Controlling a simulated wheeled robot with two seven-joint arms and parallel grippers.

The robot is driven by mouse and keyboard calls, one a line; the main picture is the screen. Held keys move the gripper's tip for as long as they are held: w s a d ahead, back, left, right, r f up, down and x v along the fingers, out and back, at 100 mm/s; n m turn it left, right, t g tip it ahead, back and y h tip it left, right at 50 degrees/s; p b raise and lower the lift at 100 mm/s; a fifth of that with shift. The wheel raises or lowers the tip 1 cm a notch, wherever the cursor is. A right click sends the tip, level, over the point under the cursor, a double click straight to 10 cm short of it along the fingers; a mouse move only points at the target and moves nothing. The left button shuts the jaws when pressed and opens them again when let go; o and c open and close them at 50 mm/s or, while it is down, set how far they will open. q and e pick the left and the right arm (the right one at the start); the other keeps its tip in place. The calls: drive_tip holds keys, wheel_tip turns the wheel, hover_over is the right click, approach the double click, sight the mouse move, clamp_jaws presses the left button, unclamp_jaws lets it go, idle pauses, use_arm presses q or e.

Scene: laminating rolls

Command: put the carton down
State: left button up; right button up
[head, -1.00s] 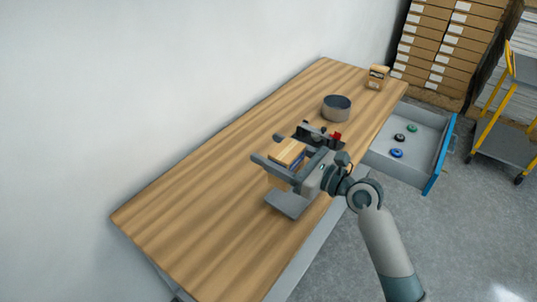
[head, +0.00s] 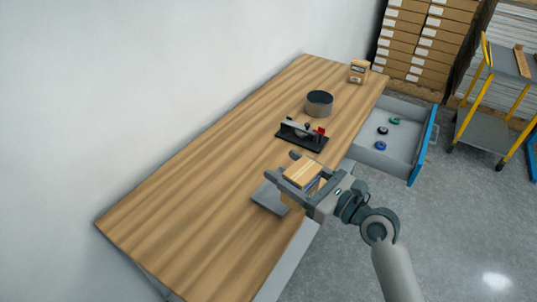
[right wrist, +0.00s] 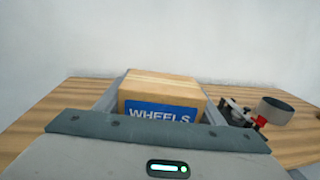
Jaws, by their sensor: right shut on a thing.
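The carton is a light brown box (head: 303,172) with a blue label. In the right wrist view, the carton (right wrist: 160,88) faces me and its label reads WHEELS. My right gripper (head: 281,164) is shut on it, with one finger along each side. The carton is above the near part of the table, over or beside a flat grey plate (head: 268,198). Whether its underside touches anything is hidden. My left gripper is not in view.
A black fixture with a red part (head: 302,136) stands behind the carton, then a dark round container (head: 319,103). A small box (head: 359,70) is at the far end. An open drawer (head: 400,150) holds several small rings. The table's left part (head: 170,210) is clear.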

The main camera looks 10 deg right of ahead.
sight(313, 183)
drive_tip(key=shift+m+t+h, duration=0.4)
drive_tip(key=shift+m+h, duration=0.1)
drive_tip(key=shift+h, duration=0.3)
drive_tip(key=v, duration=0.4)
drive_tip(key=d+v, duration=0.1)
drive_tip(key=v, duration=0.1)
drive_tip(key=shift+w+d+f, duration=0.1)
drive_tip(key=shift+w+f, duration=0.05)
drive_tip(key=shift+f, duration=0.1)
drive_tip(key=shift+d, duration=0.1)
